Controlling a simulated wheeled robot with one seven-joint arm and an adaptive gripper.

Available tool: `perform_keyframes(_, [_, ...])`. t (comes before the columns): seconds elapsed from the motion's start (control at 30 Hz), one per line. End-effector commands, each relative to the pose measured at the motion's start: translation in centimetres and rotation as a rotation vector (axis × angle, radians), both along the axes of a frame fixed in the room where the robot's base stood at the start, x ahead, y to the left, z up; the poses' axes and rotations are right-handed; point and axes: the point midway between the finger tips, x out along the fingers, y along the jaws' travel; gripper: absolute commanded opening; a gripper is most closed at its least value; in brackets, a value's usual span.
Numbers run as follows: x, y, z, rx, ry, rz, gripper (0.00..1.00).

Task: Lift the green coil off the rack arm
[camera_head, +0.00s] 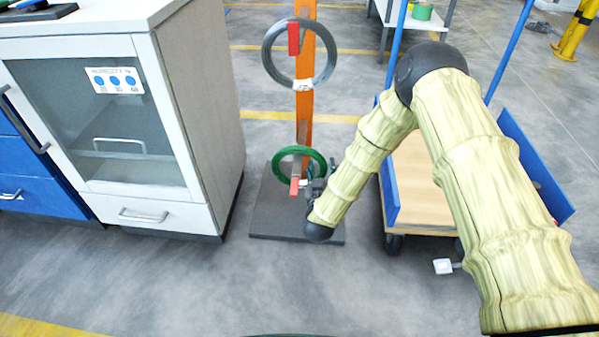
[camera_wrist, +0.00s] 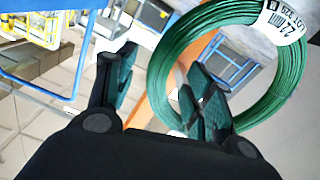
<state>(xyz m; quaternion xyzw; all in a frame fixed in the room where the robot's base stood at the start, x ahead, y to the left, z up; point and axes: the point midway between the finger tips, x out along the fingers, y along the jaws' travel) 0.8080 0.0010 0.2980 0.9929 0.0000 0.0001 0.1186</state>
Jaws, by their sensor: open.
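The green coil (camera_head: 323,163) hangs on the lower arm of the orange rack post (camera_head: 304,100); that arm's red end plate (camera_head: 294,186) shows at the coil's lower left. My gripper (camera_head: 315,186) is at the coil's lower right, partly hidden by my wrist. In the wrist view, the green coil (camera_wrist: 284,82) fills the upper right and bears a white tag (camera_wrist: 280,22). My gripper (camera_wrist: 163,80) is open. One finger lies left of the ring and the other overlaps its opening, with the ring's near side between them in the picture. Contact cannot be told.
A grey coil (camera_head: 328,62) hangs on the upper rack arm above. The rack's dark base plate (camera_head: 270,220) is on the floor. A white cabinet (camera_head: 200,100) stands close on the left, and a blue-sided cart (camera_head: 418,180) on the right. Front floor is clear.

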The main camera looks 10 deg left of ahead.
Motion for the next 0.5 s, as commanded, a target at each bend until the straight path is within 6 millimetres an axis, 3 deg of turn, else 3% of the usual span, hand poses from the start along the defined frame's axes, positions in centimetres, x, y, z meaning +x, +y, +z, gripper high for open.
perform_keyframes(0.2, [2.1, 0.0, -0.2, 0.001, 0.0, 0.0, 0.52])
perform_keyframes(0.5, [2.4, 0.0, 0.0, 0.0, 0.001, 0.0, 0.52])
